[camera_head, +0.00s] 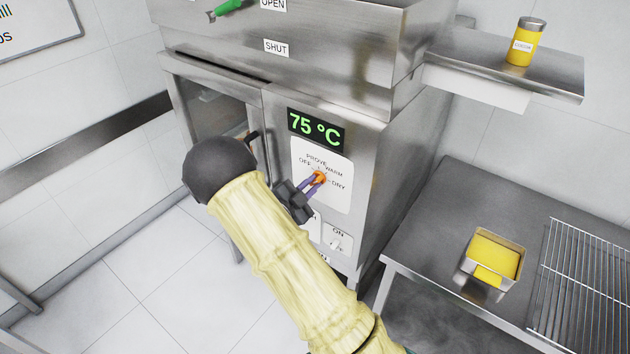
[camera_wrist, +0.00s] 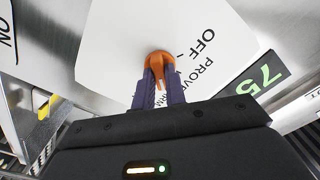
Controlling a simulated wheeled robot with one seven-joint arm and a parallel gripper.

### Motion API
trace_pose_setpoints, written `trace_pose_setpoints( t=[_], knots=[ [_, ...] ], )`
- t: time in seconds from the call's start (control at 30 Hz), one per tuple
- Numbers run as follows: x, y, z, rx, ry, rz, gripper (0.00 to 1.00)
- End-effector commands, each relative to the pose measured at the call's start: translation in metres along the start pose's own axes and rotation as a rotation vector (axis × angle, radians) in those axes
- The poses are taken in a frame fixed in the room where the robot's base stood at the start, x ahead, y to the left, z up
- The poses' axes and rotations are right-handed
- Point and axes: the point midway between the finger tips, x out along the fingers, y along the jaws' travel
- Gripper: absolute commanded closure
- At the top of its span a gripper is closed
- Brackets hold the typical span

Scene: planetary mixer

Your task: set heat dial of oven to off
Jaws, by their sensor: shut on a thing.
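The oven (camera_head: 385,160) is a steel cabinet with a green display (camera_head: 316,128) reading 75 °C. Below the display is a white dial plate (camera_head: 338,193) marked OFF, PROVE, WARM and DRY. The orange heat dial (camera_head: 320,177) sits in the middle of the plate, and it also shows in the wrist view (camera_wrist: 158,62). My gripper (camera_head: 314,180) is at the dial with its purple fingers shut on it. The fingers also show in the wrist view (camera_wrist: 158,85). They hide part of the dial, and I cannot tell for certain which mark it points to.
A switch (camera_head: 336,243) marked ON is below the dial plate. A steel table (camera_head: 430,225) at the right holds a yellow-filled tin (camera_head: 490,262) and a wire rack (camera_head: 585,290). A yellow jar (camera_head: 524,42) stands on a shelf (camera_head: 560,75) at upper right. A door handle (camera_head: 253,137) is left of the display.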

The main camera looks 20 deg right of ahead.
Motion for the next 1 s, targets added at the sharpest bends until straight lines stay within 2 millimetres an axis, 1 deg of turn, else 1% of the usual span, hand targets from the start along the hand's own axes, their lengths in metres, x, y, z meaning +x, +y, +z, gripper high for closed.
trace_pose_setpoints(
  t=[0.43, 0.53, 0.83, 1.0],
  knots=[
    [-0.0009, 0.0008, -0.0003, -0.352, -0.004, 0.004, 1.00],
    [-0.0008, 0.0018, 0.0008, -0.383, -0.004, 0.004, 1.00],
    [-0.0009, 0.0019, 0.0010, -0.394, -0.005, 0.004, 1.00],
    [-0.0010, 0.0005, -0.0003, -0.506, -0.005, 0.004, 1.00]
  ],
)
